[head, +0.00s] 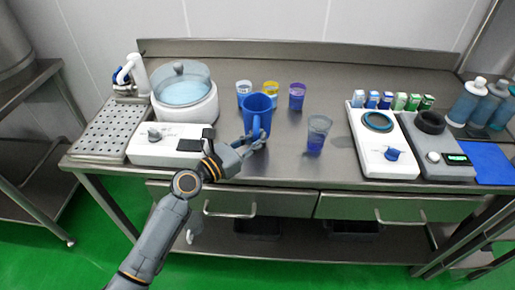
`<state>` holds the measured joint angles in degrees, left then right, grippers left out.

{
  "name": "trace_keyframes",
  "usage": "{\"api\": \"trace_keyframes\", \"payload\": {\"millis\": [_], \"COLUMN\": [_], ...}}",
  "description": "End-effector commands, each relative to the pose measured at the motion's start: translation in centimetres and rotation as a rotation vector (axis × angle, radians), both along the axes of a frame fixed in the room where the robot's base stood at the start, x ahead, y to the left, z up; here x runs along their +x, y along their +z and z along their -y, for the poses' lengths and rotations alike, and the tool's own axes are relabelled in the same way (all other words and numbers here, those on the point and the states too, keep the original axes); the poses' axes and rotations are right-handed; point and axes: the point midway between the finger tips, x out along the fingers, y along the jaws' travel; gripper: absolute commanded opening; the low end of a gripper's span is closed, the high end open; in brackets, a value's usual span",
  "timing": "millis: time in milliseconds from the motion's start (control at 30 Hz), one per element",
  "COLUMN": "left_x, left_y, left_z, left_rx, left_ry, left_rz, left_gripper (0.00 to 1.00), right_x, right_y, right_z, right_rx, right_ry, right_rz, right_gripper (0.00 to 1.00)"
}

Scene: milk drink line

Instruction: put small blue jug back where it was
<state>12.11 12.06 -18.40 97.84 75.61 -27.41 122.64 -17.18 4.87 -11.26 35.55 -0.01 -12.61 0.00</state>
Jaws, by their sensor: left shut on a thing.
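The small blue jug (254,106) is upright over the middle of the steel table, with its handle towards me. My left gripper (254,140) is shut on the jug's handle from the near side. I cannot tell whether the jug's base touches the table. My right gripper is not in view.
Three small cups with clear (244,93), yellow (271,94) and purple (297,96) contents stand behind the jug. A clear cup with blue liquid (317,135) is to its right. A lidded white pot machine (172,138) is left; two white and grey devices (385,150) stand right.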

Motion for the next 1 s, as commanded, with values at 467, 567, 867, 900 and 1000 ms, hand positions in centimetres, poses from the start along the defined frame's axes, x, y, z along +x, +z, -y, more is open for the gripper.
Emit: {"api": "trace_keyframes", "payload": {"millis": [467, 567, 867, 900, 1000], "left_x": [-0.1, -0.1, -0.1, -0.1, -0.1], "left_y": [-2.5, -2.8, -2.8, -2.8, -2.7], "left_z": [-0.1, -0.1, -0.1, -0.1, -0.1], "left_rx": [0.001, 0.001, 0.003, 0.003, 0.003], "left_ry": [0.001, 0.001, 0.000, 0.000, 0.000], "left_rz": [0.000, -0.001, -0.003, -0.003, -0.003], "left_gripper": [0.00, 0.00, 0.39, 0.39, 0.39], "right_x": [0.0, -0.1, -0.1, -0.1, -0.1], "right_y": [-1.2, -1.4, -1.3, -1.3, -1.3], "right_z": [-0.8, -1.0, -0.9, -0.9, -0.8], "right_rx": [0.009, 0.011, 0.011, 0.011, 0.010], "right_ry": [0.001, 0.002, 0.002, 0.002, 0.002], "right_rz": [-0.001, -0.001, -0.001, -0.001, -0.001], "right_gripper": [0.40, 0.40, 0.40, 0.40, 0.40]}}
